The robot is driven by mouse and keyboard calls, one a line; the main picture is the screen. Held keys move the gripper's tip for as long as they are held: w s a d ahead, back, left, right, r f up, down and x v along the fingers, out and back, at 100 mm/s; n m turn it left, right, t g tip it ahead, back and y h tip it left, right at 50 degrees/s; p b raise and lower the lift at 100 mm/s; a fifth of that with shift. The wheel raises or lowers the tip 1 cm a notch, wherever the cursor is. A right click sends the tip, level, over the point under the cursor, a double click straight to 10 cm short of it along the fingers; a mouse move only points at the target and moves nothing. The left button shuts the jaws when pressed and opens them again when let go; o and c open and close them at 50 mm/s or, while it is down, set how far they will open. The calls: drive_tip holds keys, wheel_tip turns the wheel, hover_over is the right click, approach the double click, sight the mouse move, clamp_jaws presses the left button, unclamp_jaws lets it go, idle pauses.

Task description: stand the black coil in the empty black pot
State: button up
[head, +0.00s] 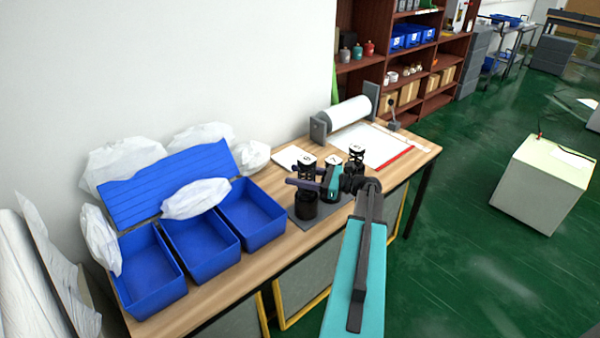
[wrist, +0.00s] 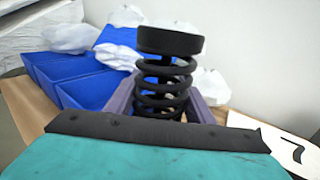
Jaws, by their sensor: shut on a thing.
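The black coil (wrist: 165,85) is upright, with a wide black cap on top, between the purple fingers of my gripper (wrist: 160,103). A black pot (head: 306,208) is directly below the coil at the front of a grey mat. I cannot tell whether the coil's foot is inside the pot or just above it; its lower end is hidden in the wrist view.
Other black pots with white-topped pieces stand close by, partly behind my arm (head: 333,161). Blue bins (head: 152,270) with white bags fill the left of the wooden table. A paper roll (head: 345,115) and a white sheet (head: 385,145) are farther back.

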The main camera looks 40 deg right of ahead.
drive_tip(key=shift+f+b, duration=0.4)
drive_tip(key=shift+f, duration=1.2)
drive_tip(key=o, duration=1.2)
drive_tip(key=b+v, duration=0.2)
drive_tip(key=v, duration=1.1)
drive_tip(key=shift+s+d, duration=0.15)
drive_tip(key=shift+s, duration=0.2)
